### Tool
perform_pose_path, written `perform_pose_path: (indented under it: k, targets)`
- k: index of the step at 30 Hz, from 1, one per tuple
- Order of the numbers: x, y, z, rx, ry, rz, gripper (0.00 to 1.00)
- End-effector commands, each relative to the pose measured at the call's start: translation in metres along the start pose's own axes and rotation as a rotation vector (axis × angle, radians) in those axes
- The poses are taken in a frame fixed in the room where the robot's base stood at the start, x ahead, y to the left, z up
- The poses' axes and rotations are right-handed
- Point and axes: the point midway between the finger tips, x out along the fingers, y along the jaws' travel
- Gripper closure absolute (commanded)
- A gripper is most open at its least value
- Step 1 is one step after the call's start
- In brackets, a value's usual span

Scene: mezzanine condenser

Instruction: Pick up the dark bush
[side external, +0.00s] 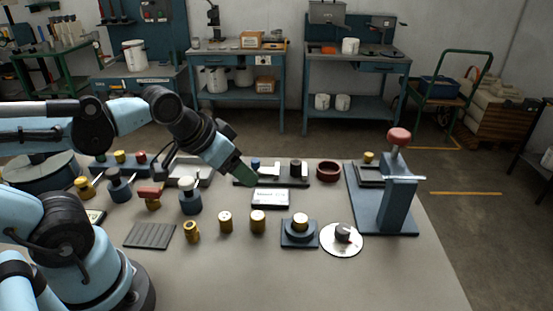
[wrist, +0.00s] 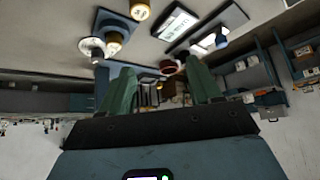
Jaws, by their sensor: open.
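In the side view a small dark cylinder (side external: 295,168), which looks like the dark bush, stands on a narrow dark rack (side external: 243,183) behind the white labelled box (side external: 270,199). A blue piece (side external: 255,165) stands on the rack to its left. A dark knob-like piece (side external: 343,232) also sits on a white disc (side external: 342,246) at the front right. My gripper (side external: 243,174), with green fingers, is above the table at the rack's left end, apart from the dark cylinder. In the wrist view my gripper (wrist: 157,80) is open, with nothing seen between its fingers.
A dark red ring (side external: 328,173) lies right of the rack. A blue press with a red knob (side external: 398,137) stands tall at the right. Several brass cylinders (side external: 258,222) stand along the front. A grey ribbed plate (side external: 150,236) lies at left. The front right tabletop is clear.

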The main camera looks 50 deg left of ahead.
Motion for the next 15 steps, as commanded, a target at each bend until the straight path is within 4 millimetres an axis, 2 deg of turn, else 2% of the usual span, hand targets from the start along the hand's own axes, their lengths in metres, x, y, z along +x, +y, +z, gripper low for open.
perform_pose_path:
  k: [8, 15]
  targets:
    - [0.016, -0.011, -0.034, 0.077, -0.096, 0.134, 0.37]
    - [0.042, -0.028, -0.066, 0.180, -0.103, 0.320, 0.37]
